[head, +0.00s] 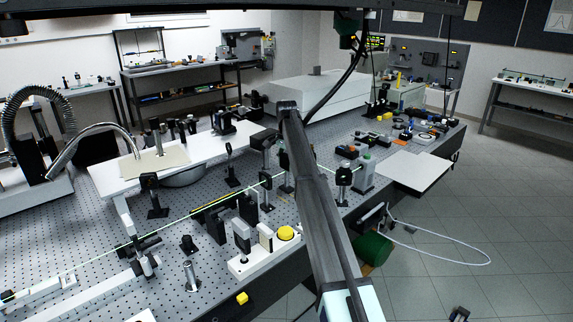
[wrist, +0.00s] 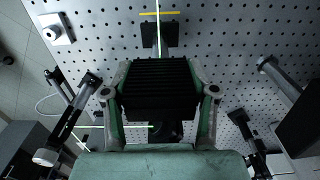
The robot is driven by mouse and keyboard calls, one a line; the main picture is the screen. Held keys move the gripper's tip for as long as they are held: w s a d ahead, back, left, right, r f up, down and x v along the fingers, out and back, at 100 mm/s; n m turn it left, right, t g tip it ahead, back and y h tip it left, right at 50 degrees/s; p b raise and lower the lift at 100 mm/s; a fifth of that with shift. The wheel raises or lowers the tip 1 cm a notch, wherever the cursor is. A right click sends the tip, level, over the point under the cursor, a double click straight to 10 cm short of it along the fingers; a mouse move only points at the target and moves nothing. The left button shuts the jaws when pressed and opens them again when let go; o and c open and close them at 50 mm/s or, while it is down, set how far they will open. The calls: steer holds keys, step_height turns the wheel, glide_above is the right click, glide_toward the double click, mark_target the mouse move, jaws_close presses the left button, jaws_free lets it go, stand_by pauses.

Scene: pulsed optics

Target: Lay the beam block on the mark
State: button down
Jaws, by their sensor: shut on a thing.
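The beam block (wrist: 160,85) is a black ribbed block in the middle of the wrist view. My gripper (wrist: 160,94) is shut on it, one finger on its left side and one on its right. The block hides what lies directly below it. A thin yellow strip (wrist: 160,13), perhaps the mark, lies beyond the block near the top edge, and a bright beam line crosses it. In the head view my arm stands in the middle, and I cannot make out my gripper or the held block there.
The perforated optics table (head: 95,225) carries several posts and mounts along a green beam. A white base with a yellow button (head: 286,233) stands at the table's near edge. In the wrist view, dark posts stand left (wrist: 75,115) and right (wrist: 245,130) of my gripper.

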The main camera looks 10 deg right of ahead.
mark_target(286, 171)
steer(key=shift+f+b, duration=0.3)
steer(key=shift+f, duration=1.45)
steer(key=shift+c, duration=1.2)
jaws_free()
step_height(286, 171, up, 12)
